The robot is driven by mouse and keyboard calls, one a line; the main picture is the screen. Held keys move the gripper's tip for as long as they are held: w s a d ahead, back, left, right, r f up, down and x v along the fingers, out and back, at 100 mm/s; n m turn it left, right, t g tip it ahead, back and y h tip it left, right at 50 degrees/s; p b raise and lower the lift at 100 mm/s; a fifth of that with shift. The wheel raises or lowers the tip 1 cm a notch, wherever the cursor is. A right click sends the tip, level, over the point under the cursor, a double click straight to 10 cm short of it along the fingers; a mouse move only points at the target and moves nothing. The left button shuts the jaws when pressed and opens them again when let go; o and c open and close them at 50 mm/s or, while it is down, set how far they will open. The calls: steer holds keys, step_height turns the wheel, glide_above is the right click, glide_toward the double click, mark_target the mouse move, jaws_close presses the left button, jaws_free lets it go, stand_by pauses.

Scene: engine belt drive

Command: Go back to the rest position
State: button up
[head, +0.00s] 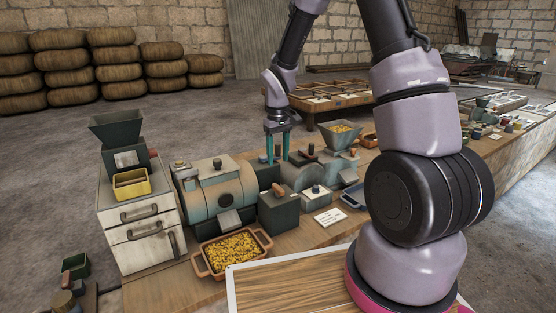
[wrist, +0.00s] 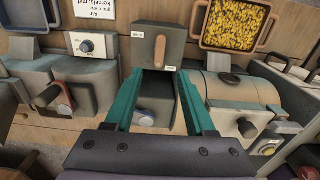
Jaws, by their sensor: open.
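My gripper (head: 277,150) hangs pointing down over the workbench in the head view, its two teal fingers apart with nothing between them. In the wrist view the open fingers (wrist: 160,76) frame a dark grey box (wrist: 145,38) with a wooden handle and small white labels. The same box (head: 279,218) stands in front of the gripper in the head view. The fingertips appear to be above the machines, but I cannot tell the exact gap. No belt can be made out.
A drum machine (head: 218,190) stands left of the gripper. A tray of kernels (head: 234,252) lies in front. A white drawer cabinet (head: 143,236) is at the left. Open air surrounds the raised arm.

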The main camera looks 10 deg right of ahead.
steer(key=shift+r, duration=0.1)
steer(key=s+d+r+m+t, duration=0.2)
steer(key=s+r, duration=0.1)
steer(key=r, duration=0.6)
steer(key=s+d+r+m+t, duration=0.15)
steer(key=s+r, duration=0.25)
steer(key=r, duration=0.4)
steer(key=s+d+r+m+t+y, duration=0.2)
steer(key=s+r+m+t, duration=0.1)
steer(key=s+r, duration=0.8)
steer(key=s+m, duration=0.1)
steer(key=s, duration=0.3)
steer(key=shift+s+d+r+t, duration=0.25)
steer(key=shift+s+r+t, duration=0.05)
steer(key=shift+r+t, duration=0.1)
steer(key=shift+w, duration=0.1)
steer(key=shift+c, duration=0.3)
